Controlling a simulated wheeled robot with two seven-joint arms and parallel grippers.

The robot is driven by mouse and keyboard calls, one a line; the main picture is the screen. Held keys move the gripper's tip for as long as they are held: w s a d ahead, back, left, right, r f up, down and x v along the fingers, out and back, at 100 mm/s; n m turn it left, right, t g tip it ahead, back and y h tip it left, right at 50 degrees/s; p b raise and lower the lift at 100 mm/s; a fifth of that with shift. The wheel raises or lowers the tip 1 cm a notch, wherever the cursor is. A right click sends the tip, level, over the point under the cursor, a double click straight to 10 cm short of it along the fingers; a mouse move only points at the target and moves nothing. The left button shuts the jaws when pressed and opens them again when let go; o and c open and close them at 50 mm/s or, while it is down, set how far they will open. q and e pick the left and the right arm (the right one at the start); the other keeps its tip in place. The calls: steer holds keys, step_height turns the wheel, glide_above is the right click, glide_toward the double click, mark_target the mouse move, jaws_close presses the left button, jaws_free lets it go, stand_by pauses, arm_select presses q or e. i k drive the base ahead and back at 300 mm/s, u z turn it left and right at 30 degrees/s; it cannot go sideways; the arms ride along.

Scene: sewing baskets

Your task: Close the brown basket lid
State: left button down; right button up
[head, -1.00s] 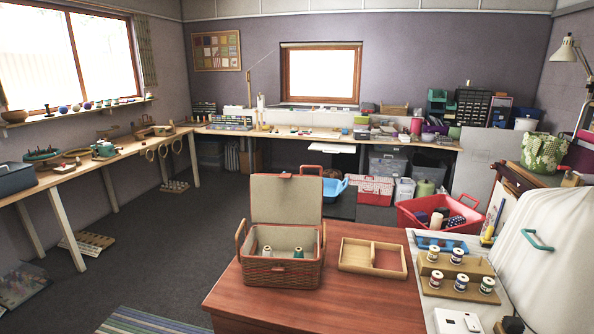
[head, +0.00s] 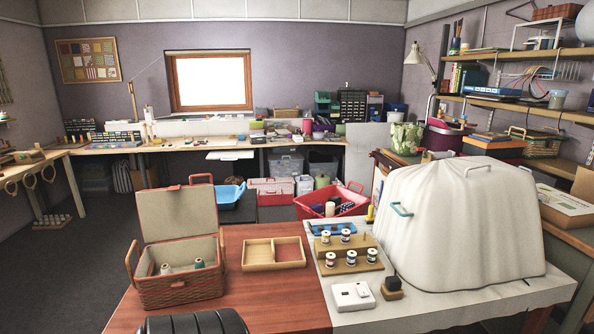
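The brown wicker basket (head: 180,289) stands on the left part of the red-brown wooden table. Its lid (head: 178,213) is open and stands upright at the back, with the pale lining facing me and a red handle on top. Two thread spools (head: 198,263), one teal and one pale, show inside the basket. Neither of my grippers can be seen. A dark ribbed part at the bottom edge, in front of the basket, shows no fingers.
A wooden divided tray (head: 273,254) lies right of the basket. Thread spools stand on a wooden rack (head: 348,262) farther right, beside a white covered machine (head: 465,225). The wooden table (head: 255,295) is bare in front of the tray.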

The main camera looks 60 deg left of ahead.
mark_target(179, 212)
steer(key=z, duration=0.75)
steer(key=k, duration=1.5)
steer(key=u, duration=1.9)
steer(key=i, duration=0.3)
steer(key=z, duration=0.1)
